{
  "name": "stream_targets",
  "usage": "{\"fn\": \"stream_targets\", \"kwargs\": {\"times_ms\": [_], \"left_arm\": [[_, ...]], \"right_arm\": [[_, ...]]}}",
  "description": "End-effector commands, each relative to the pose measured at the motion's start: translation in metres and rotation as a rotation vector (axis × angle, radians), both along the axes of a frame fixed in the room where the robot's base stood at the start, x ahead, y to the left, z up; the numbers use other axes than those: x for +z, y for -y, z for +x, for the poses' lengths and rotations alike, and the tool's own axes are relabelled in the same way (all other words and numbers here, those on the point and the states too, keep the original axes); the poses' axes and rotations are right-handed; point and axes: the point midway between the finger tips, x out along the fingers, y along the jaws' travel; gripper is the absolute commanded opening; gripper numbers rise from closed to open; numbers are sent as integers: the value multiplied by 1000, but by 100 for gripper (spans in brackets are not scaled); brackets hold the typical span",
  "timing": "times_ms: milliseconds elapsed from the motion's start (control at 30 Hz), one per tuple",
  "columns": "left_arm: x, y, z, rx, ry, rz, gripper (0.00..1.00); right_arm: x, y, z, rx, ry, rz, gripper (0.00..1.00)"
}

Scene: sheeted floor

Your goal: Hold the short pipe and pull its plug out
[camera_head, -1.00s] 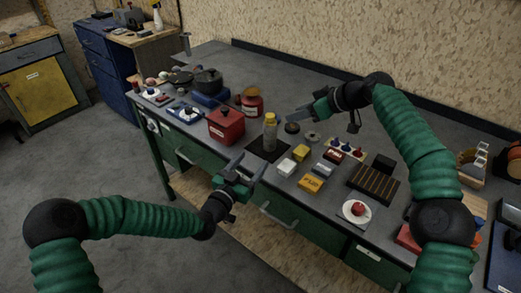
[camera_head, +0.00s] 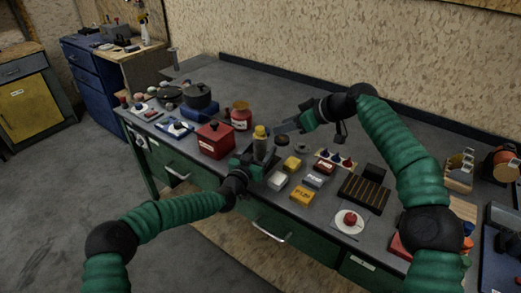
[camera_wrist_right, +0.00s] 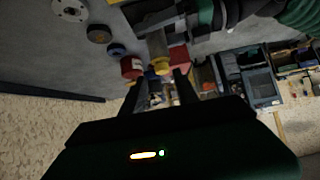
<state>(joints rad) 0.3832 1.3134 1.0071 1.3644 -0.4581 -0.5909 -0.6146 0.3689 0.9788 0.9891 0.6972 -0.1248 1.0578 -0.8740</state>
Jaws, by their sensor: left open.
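The short pipe (camera_head: 261,148) stands upright on the bench, pale grey, with a yellow plug (camera_head: 260,131) at its top. In the right wrist view the pipe (camera_wrist_right: 157,44) and its plug (camera_wrist_right: 161,67) lie ahead of my right fingers. My left gripper (camera_head: 257,160) is open at the pipe's lower part, its fingers partly hidden; I cannot tell whether they touch it. My right gripper (camera_head: 284,128) is open and empty, right of the plug and apart from it. Its two fingers (camera_wrist_right: 160,92) show apart in the wrist view.
A red box (camera_head: 214,142) stands left of the pipe and a red jar (camera_head: 241,117) behind it. Several small blocks, such as a yellow one (camera_head: 302,196), lie to the right. A slatted dark tray (camera_head: 363,193) is farther right.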

Motion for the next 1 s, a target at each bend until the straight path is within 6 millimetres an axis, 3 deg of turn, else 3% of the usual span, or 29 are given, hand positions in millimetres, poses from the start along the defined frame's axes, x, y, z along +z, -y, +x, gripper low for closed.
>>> {"fn": "stream_targets", "kwargs": {"times_ms": [67,500,633,767,867,1000], "left_arm": [[0,0,0,0,0,0,59],[0,0,0,0,0,0,2],[0,0,0,0,0,0,0],[0,0,0,0,0,0,0],[0,0,0,0,0,0,0],[0,0,0,0,0,0,0]], "right_arm": [[0,0,0,0,0,0,36],[0,1,0,0,0,0,36],[0,0,0,0,0,0,36],[0,-4,1,-21,-11,18,52],[0,-19,7,-113,-58,102,54],[2,-57,20,-364,-203,357,54]]}}
